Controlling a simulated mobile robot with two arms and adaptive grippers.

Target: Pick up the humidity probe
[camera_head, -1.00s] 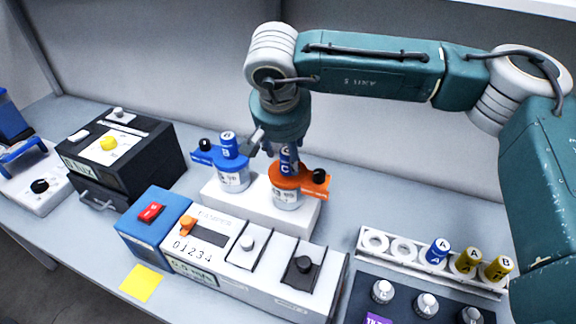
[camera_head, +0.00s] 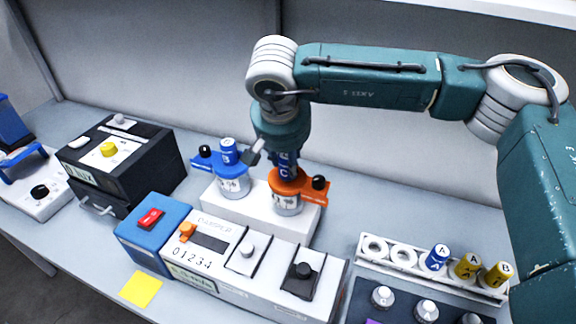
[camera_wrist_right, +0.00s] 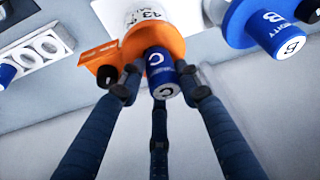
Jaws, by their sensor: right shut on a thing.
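A blue humidity probe marked C (camera_head: 286,168) stands upright in an orange-collared holder (camera_head: 286,185). My right gripper (camera_head: 283,158) comes down on it from above and covers part of it. In the right wrist view the fingers of my right gripper (camera_wrist_right: 160,88) close around the blue probe C (camera_wrist_right: 162,75), whose lower end sits inside the orange collar (camera_wrist_right: 150,42). A second blue probe marked B (camera_head: 229,150) stands in a blue-collared holder (camera_head: 232,172) just left, apart from the gripper. My left gripper is not in view.
Both holders stand on a white block (camera_head: 262,207). In front is a white instrument (camera_head: 250,262) with a blue end box (camera_head: 155,232). A black box (camera_head: 125,165) stands at left. A white rack (camera_head: 405,258) at right holds blue and yellow probes.

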